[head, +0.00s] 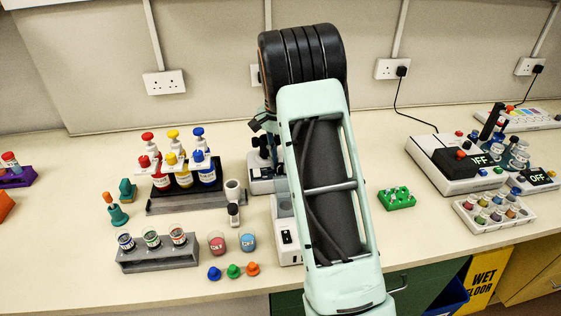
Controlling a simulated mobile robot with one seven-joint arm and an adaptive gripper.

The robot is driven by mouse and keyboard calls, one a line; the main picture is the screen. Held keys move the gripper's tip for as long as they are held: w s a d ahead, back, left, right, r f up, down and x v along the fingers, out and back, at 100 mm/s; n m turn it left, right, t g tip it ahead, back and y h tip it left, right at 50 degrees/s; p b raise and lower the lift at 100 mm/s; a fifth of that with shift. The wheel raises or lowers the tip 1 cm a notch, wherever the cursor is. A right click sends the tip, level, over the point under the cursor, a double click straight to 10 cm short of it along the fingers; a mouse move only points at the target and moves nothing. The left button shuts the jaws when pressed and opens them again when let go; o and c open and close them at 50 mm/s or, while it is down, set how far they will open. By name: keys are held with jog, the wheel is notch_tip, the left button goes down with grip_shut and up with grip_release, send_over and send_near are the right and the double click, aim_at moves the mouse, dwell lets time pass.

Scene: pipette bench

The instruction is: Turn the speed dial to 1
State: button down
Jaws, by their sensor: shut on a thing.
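My gripper (264,148) is mostly hidden behind my own arm; only dark parts of it show along the arm's left side, at a white bench device (261,187). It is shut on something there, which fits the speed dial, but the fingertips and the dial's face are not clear. I cannot read the dial's setting. A white unit with a dark switch panel (287,238) stands just in front, partly covered by my arm.
Left of my arm are a rack of pump bottles (177,172), a grey holder with jars (157,257), two beakers (217,243) and coloured knobs (233,271). On the right are a green block (397,198), a white instrument (440,172) and a vial tray (470,222). Bare bench lies between.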

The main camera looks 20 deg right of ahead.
jog(key=c, duration=1.7)
grip_release()
jog(key=shift+r, duration=0.1)
jog(key=shift+w+a+r, duration=0.1)
jog(key=shift+w+r, duration=0.05)
jog(key=shift+r, duration=2.85)
jog(key=shift+w+a+r, duration=0.1)
jog(key=shift+r, duration=2.85)
